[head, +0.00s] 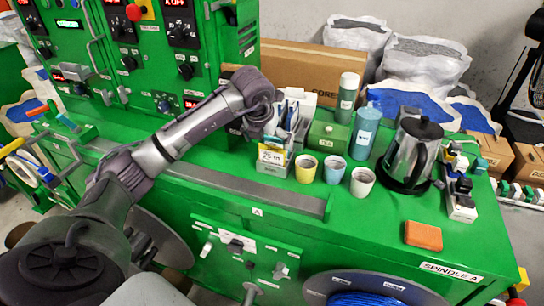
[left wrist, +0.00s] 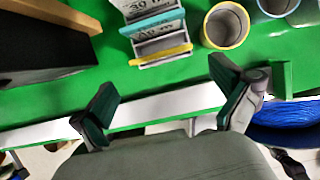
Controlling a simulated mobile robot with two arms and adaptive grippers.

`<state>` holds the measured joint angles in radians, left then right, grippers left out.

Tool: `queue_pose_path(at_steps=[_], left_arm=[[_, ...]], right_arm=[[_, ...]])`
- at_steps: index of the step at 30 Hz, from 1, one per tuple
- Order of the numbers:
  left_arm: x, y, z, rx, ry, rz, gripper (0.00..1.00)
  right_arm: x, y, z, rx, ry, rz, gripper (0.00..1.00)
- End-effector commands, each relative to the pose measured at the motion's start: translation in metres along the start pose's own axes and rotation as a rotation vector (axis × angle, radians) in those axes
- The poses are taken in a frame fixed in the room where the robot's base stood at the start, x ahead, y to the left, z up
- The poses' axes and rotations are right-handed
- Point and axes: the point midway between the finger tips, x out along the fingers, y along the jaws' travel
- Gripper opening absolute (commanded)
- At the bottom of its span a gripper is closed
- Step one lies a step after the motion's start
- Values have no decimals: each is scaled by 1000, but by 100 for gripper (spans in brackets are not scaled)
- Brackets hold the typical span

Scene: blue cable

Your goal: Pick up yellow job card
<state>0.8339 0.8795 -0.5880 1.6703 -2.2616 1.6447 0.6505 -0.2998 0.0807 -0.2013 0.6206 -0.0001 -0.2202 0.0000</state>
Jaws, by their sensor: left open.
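The yellow job card (left wrist: 160,57) stands in the front slot of a small card rack (left wrist: 150,46), with a blue card (left wrist: 153,24) and a pale card behind it. In the head view the yellow-edged card (head: 272,157) shows at the rack's front, left of the cups. My left gripper (head: 258,126) is close by on the left, its fingers mostly hidden by the wrist. In the left wrist view my left gripper (left wrist: 165,100) is open and empty, its fingertips apart from the card. My right gripper is not in view.
A yellow cup (head: 306,170), a blue cup and a white cup stand just right of the rack. A green box (head: 328,136), a kettle (head: 412,155) and bottles stand behind. An orange block (head: 423,236) lies near the front. The green top between the white cup and block is clear.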

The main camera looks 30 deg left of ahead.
Motion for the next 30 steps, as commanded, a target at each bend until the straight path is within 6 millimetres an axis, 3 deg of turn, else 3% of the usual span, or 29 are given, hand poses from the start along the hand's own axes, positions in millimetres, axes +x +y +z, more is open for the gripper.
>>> queue_pose_path(at_steps=[8,12,17,25,30], left_arm=[[21,-1,-1,1,3,-2,100],[41,-2,-4,0,6,-3,100],[62,-2,-4,1,2,-3,100],[67,-2,-4,2,-1,-2,100],[66,-2,-4,2,-1,-3,73]], right_arm=[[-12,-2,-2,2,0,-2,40],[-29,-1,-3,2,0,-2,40],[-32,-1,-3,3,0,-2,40],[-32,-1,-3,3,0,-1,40],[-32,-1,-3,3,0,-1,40]])
